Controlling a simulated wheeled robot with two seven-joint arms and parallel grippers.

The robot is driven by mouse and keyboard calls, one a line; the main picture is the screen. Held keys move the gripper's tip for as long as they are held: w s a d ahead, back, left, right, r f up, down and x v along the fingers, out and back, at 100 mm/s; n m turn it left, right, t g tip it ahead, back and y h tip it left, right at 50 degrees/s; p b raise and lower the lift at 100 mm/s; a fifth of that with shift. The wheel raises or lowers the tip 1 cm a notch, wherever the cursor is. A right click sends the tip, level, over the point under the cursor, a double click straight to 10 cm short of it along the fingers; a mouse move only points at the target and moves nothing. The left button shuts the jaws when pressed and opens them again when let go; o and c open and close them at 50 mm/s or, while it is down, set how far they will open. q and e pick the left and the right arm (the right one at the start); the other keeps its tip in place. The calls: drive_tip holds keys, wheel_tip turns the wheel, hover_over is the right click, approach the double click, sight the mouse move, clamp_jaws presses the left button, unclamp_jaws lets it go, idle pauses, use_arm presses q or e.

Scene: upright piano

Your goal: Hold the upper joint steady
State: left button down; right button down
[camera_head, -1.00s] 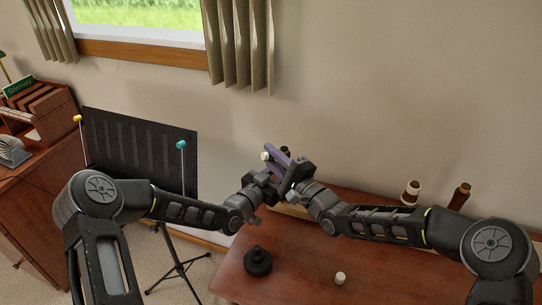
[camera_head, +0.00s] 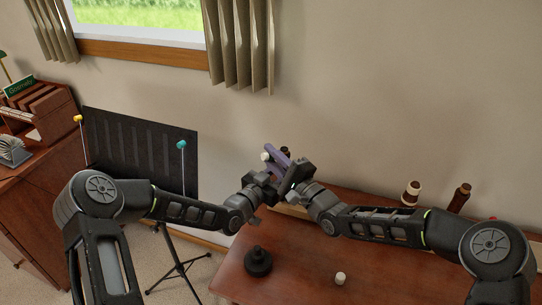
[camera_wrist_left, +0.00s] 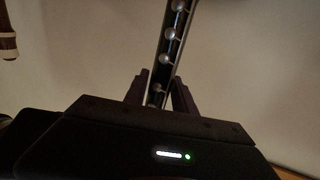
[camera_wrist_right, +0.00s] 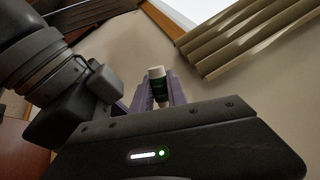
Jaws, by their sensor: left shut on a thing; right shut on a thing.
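The upper joint (camera_wrist_left: 174,40) is a dark tube with a row of silver rings. In the left wrist view it rises from between the fingers of my left gripper (camera_wrist_left: 160,92), which is shut on it. My right gripper (camera_wrist_right: 158,88) is shut on a small tube (camera_wrist_right: 157,84) with a white end and a dark green body. In the head view the two grippers are close together above the table, and the tube's white end (camera_head: 264,156) shows beside the right gripper's purplish fingers (camera_head: 278,155). The joint is mostly hidden there; I cannot tell whether the tube touches it.
The brown table (camera_head: 300,282) carries a dark round-based piece (camera_head: 257,262), a small white cylinder (camera_head: 340,278) and two brown upright pieces (camera_head: 411,194) (camera_head: 459,198) at the back right. A black music stand (camera_head: 140,150) stands at left. The table's front middle is largely clear.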

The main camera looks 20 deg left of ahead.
drive_tip(key=shift+s+f, duration=0.15)
drive_tip(key=shift+f, duration=0.25)
drive_tip(key=shift+r, duration=0.25)
drive_tip(key=shift+r, duration=0.45)
drive_tip(key=shift+w+d+f, duration=0.15)
drive_tip(key=shift+w+f, duration=0.05)
drive_tip(key=shift+f, duration=0.2)
idle(1.1)
drive_tip(key=shift+w+r, duration=0.15)
drive_tip(key=shift+r, duration=0.15)
idle(1.1)
drive_tip(key=shift+s+a+f, duration=0.2)
drive_tip(key=shift+f, duration=0.55)
drive_tip(key=shift+s+f, duration=0.15)
drive_tip(key=shift+f, duration=0.1)
drive_tip(key=shift+a, duration=0.1)
